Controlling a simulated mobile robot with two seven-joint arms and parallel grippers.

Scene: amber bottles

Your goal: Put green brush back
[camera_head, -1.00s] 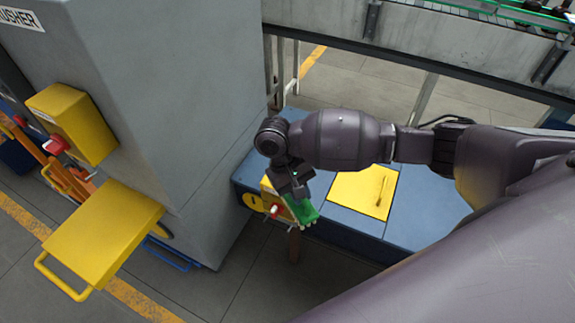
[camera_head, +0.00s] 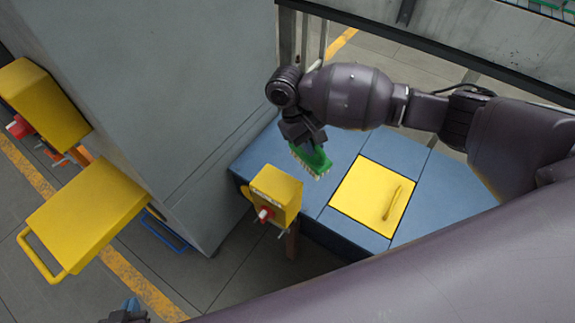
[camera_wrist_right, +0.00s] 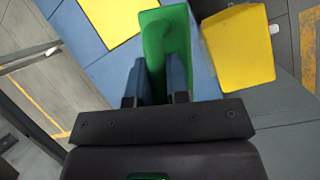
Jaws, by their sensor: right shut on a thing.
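The green brush (camera_head: 314,160), with pale bristles underneath, hangs from my right gripper (camera_head: 303,143) above the blue bench top, between the yellow box and the yellow hatch. In the right wrist view my right gripper (camera_wrist_right: 164,82) has both fingers closed around the brush (camera_wrist_right: 165,40), and its green body extends beyond the fingertips. My left gripper (camera_head: 130,306) shows only partly at the bottom left edge of the head view; its fingers are too cut off to read.
The blue bench (camera_head: 256,155) carries a yellow hatch (camera_head: 372,197) with a handle. A yellow box (camera_head: 276,193) with a red knob stands at its front edge. A grey cabinet (camera_head: 170,80) and a yellow flap (camera_head: 85,220) are at left. A rail runs behind.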

